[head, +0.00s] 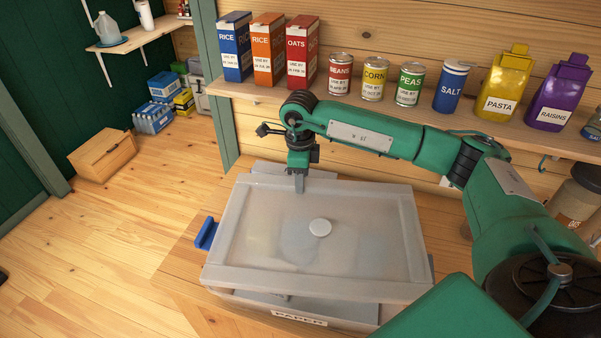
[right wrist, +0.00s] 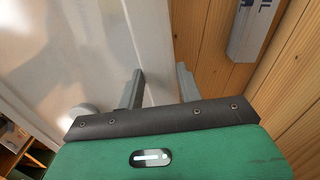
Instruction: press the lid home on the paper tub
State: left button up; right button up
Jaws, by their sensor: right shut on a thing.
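The paper tub (head: 345,312) stands on the wooden bench, with a PAPER label (head: 299,317) on its front. Along the front, part of the tub shows below the lid's edge, so the lid does not look flush there. My right gripper (head: 298,182) is at the lid's far edge. In the right wrist view the fingers (right wrist: 160,88) stand either side of the lid's pale rim (right wrist: 152,40). My left gripper is not in view.
A blue handle (head: 206,233) sticks out at the tub's left side. Behind, a shelf (head: 400,105) holds food boxes and cans, including a salt canister (head: 452,86), close to my right arm. Open floor (head: 110,220) lies to the left, with a wooden crate (head: 103,156).

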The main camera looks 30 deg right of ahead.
notch_tip(320, 180, down, 4)
jog(key=shift+w+d+r+b, duration=0.1)
jog(key=shift+b, duration=0.55)
jog(key=shift+f+b, duration=1.1)
jog(key=shift+f, duration=0.35)
jog(key=shift+w+m, duration=0.1)
jog(key=shift+m, duration=0.5)
jog(key=shift+r+b, duration=0.1)
jog(key=shift+b, duration=0.2)
jog(key=shift+f+b, duration=0.45)
jog(key=shift+b, duration=0.35)
dwell(0.5)
jog(key=o, duration=1.2)
jog(key=shift+c, duration=0.2)
